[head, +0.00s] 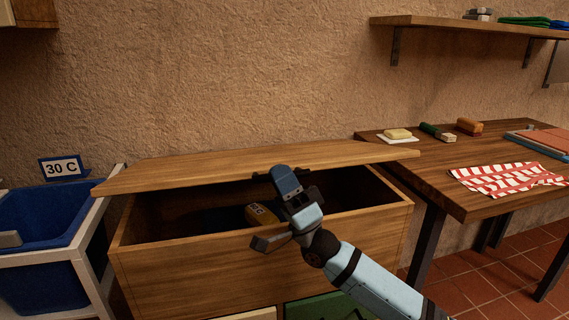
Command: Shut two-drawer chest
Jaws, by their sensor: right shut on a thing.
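The wooden chest (250,166) stands in the middle, against the wall. Its upper drawer (200,272) is pulled out, leaving a wide dark opening between the drawer's front and the chest's top. A yellow-brown item (260,215) lies inside the drawer. My right gripper (288,188) reaches in from the lower right, over the drawer's front rim and the opening. It appears shut on a small dark blue item (286,180) with a greyish end; its exact shape is unclear. My left gripper is out of view.
A blue bin (45,213) in a white frame, with a "30 C" sign (61,168), stands left. A wooden table (432,180) on the right carries a checked cloth (507,179) and small items. A shelf (470,22) hangs above it. Green and cream pieces show below the drawer.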

